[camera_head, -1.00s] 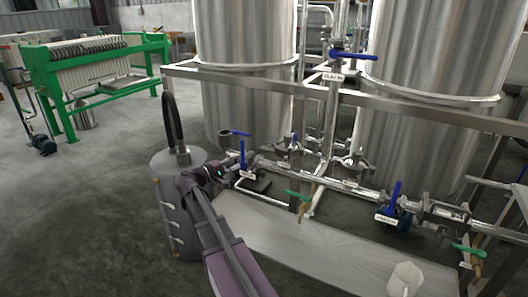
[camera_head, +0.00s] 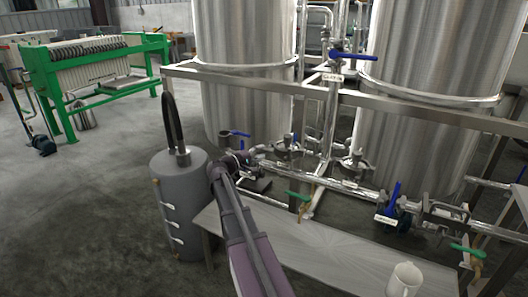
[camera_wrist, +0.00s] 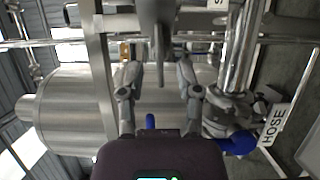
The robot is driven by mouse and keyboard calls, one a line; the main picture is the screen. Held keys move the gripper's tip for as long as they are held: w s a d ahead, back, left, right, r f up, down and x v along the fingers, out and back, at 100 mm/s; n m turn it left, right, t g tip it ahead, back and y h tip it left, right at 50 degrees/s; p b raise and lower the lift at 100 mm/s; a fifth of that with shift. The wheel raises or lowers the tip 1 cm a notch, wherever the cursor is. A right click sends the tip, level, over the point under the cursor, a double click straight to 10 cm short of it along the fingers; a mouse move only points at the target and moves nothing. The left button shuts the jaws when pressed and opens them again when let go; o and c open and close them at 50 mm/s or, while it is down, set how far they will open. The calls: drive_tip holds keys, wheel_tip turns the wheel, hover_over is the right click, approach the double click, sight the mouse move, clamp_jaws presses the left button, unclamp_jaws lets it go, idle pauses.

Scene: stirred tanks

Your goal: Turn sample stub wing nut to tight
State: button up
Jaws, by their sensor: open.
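My gripper (camera_wrist: 158,82) is open, with its two fingers apart in the wrist view. A grey elongated metal part (camera_wrist: 162,45) shows between and beyond the fingers; I cannot tell whether it is the sample stub wing nut or whether a finger touches it. In the head view my gripper (camera_head: 243,160) is at the left end of the low pipe run, in front of the left tank (camera_head: 247,75). It hides the fittings there. Clamped fittings (camera_head: 287,152) sit on the pipe to its right, too small to make out their nuts.
A blue handle (camera_wrist: 238,143) and a HOSE label (camera_wrist: 275,125) are close to the right finger. A grey cylinder with a black hose (camera_head: 180,215) stands left of my arm.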

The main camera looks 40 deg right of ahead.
drive_tip(key=shift+d, duration=1.05)
clamp_jaws()
